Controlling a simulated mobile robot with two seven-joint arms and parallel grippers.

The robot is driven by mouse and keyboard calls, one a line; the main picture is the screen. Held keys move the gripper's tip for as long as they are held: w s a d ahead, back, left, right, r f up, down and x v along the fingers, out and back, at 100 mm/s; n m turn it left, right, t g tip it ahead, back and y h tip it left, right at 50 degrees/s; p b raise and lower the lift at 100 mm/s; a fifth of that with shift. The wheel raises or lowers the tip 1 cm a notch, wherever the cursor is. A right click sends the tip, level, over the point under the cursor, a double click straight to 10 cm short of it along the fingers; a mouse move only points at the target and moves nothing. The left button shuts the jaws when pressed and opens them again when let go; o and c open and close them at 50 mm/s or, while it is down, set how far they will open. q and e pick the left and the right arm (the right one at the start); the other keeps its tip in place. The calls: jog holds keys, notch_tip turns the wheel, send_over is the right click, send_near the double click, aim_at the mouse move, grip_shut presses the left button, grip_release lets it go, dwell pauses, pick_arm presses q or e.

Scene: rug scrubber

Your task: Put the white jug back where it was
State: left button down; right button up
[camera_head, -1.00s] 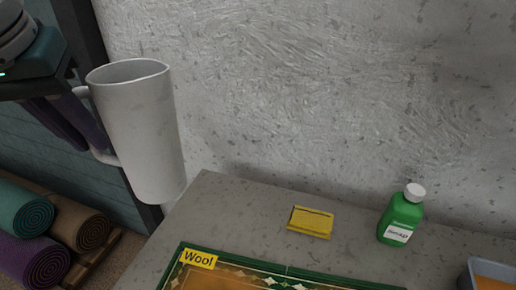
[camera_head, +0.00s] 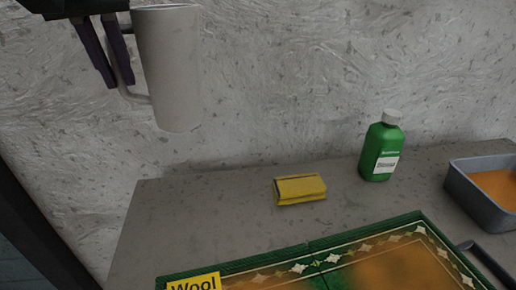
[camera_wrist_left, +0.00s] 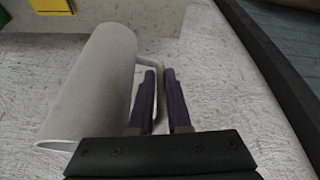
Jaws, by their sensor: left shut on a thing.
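The white jug (camera_head: 170,70) hangs upright in the air at the upper left of the head view, above the left end of the grey counter and in front of the wall. My left gripper (camera_head: 112,82) is shut on the jug's handle, its purple fingers pointing down. In the left wrist view the jug (camera_wrist_left: 95,85) lies left of the fingers, and the gripper (camera_wrist_left: 163,75) has the handle between them. The jug's base is clear of the counter. My right gripper is not in view.
The grey counter (camera_head: 165,215) holds a yellow sponge-like block (camera_head: 300,188), a green bottle with a white cap (camera_head: 381,150), a grey tub of orange liquid (camera_head: 470,195) and a green-bordered rug (camera_head: 240,278) labelled "Wool". The counter's left end is bare.

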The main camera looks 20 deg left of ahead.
pick_arm(q)
jog(key=shift+w+f, duration=0.1)
jog(key=shift+f, duration=0.3)
jog(key=shift+f+b, duration=1.3)
jog(key=shift+f, duration=8.35)
jog(key=shift+f, duration=0.15)
jog(key=c, duration=0.9)
grip_release()
jog(key=shift+o, duration=0.2)
